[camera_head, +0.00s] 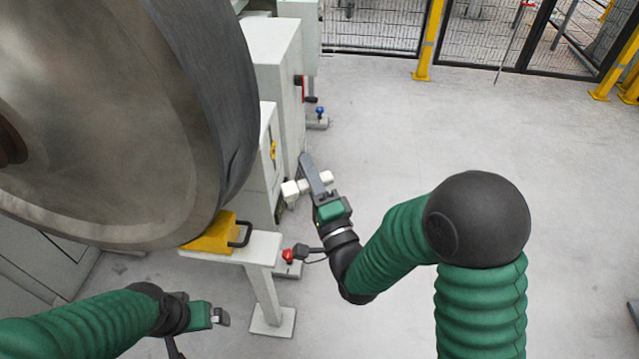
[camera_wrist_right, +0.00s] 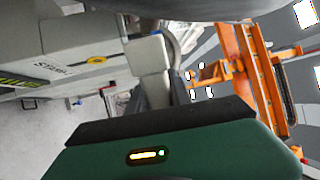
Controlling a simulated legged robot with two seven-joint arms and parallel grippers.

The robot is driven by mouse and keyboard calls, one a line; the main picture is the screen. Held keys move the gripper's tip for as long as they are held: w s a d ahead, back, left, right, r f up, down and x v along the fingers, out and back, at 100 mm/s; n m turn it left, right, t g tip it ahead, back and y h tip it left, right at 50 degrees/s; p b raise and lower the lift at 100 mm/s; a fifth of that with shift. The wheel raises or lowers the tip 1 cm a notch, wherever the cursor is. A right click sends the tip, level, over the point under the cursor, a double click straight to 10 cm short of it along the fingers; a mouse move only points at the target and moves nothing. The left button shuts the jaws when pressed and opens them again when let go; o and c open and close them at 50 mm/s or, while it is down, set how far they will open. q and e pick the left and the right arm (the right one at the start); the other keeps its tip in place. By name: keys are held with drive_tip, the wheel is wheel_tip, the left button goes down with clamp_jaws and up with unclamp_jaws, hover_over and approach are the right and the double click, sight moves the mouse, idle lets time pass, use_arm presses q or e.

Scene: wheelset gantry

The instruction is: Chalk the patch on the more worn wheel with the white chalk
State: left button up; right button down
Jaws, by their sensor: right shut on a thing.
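A large grey steel wheel (camera_head: 120,110) fills the left of the head view, with its dark tread (camera_head: 205,70) facing right. A small dark mark shows low on the tread. My right gripper (camera_head: 308,182) is shut on the white chalk (camera_head: 290,191), a pale blocky piece that sticks out on both sides of the dark fingers. The chalk also shows in the right wrist view (camera_wrist_right: 148,54). The gripper is right of the wheel and apart from it. My left gripper (camera_head: 220,317) is low at the left; its jaw gap is unclear. The second wheel is not recognisable.
A yellow chock (camera_head: 213,235) with a black handle sits under the wheel on a pale stand (camera_head: 262,247). A red button (camera_head: 288,255) is near the stand. Grey cabinets (camera_head: 275,60) stand behind. Open floor (camera_head: 480,130) lies to the right, before a mesh fence (camera_head: 375,25).

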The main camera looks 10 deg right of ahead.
drive_tip(key=shift+w+a+r, duration=0.1)
drive_tip(key=shift+a+r, duration=0.15)
drive_tip(key=shift+a, duration=0.25)
drive_tip(key=shift+w+a+r, duration=0.1)
drive_tip(key=shift+a+r, duration=0.1)
drive_tip(key=shift+a, duration=0.25)
use_arm(q)
drive_tip(key=shift+r+p, duration=0.35)
drive_tip(key=shift+p, duration=0.4)
use_arm(e)
drive_tip(key=shift+w+a+r, duration=0.3)
drive_tip(key=shift+a, duration=0.6)
drive_tip(key=shift+w+a+r, duration=0.25)
drive_tip(key=shift+w+a, duration=0.1)
drive_tip(key=shift+a, duration=0.5)
drive_tip(key=shift+w+a+r, duration=0.3)
drive_tip(key=shift+a, duration=0.6)
